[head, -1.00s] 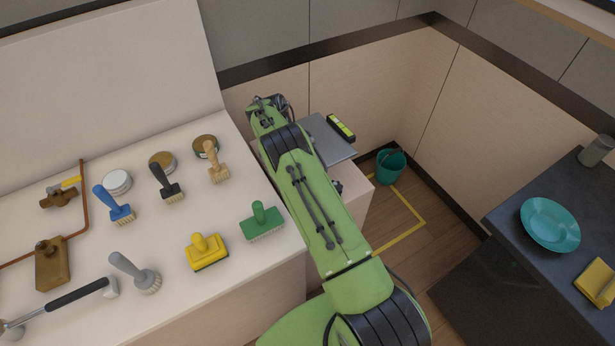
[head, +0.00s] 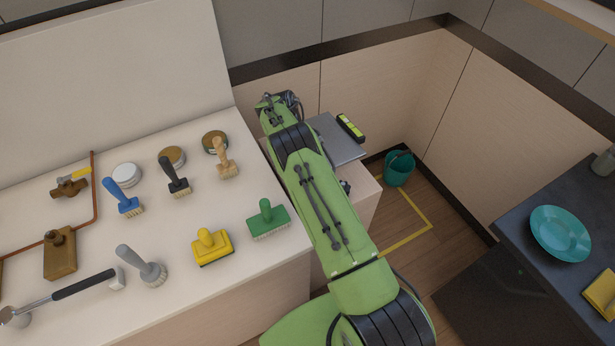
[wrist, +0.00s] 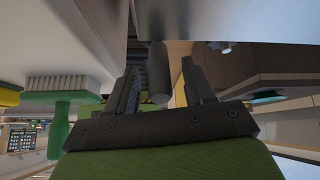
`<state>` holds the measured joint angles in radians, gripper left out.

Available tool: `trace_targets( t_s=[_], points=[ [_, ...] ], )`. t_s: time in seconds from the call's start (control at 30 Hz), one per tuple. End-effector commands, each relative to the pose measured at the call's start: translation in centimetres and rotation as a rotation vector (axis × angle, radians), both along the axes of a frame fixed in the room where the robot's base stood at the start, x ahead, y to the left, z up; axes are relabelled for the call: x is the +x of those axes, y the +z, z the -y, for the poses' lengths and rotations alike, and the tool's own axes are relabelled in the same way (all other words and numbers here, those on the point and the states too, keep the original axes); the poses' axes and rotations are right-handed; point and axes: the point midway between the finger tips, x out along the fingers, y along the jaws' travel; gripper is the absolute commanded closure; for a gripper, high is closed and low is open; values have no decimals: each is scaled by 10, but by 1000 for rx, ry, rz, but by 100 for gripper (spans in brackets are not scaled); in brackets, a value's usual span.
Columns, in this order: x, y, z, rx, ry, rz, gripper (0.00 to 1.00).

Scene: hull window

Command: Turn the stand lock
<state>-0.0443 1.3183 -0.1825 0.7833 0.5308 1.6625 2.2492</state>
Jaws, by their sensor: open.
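A grey cylinder (wrist: 159,75), perhaps the stand lock's handle, shows in the wrist view. It lies between the two dark fingers of my open gripper (wrist: 162,62), with a visible gap to the right finger; contact on the left is unclear. A grey plate (head: 345,148) lies on a low pale cabinet (head: 362,194) behind my green arm in the head view. A small dark part (head: 345,186) shows at the arm's right edge, too small to identify. My gripper is hidden behind the arm in the head view.
The pale counter (head: 200,285) left of my arm holds several brushes, including a green one (head: 267,218). A level (head: 351,127) lies at the plate's back edge. A teal bucket (head: 398,170) stands on the floor. A dark counter (head: 520,215) with a teal plate (head: 560,233) is right.

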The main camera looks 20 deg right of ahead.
Motion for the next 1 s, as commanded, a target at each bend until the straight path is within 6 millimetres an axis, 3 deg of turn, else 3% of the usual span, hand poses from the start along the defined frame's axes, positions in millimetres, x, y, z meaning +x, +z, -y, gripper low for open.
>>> trace_targets(
  t_s=[0.2, 0.4, 1.0],
  points=[
    [1, 52, 0, -2, -1, 5, 47],
    [0, 88, 0, 0, -1, 2, 47],
    [0, 93, 0, 0, 0, 0, 47]
  ],
)
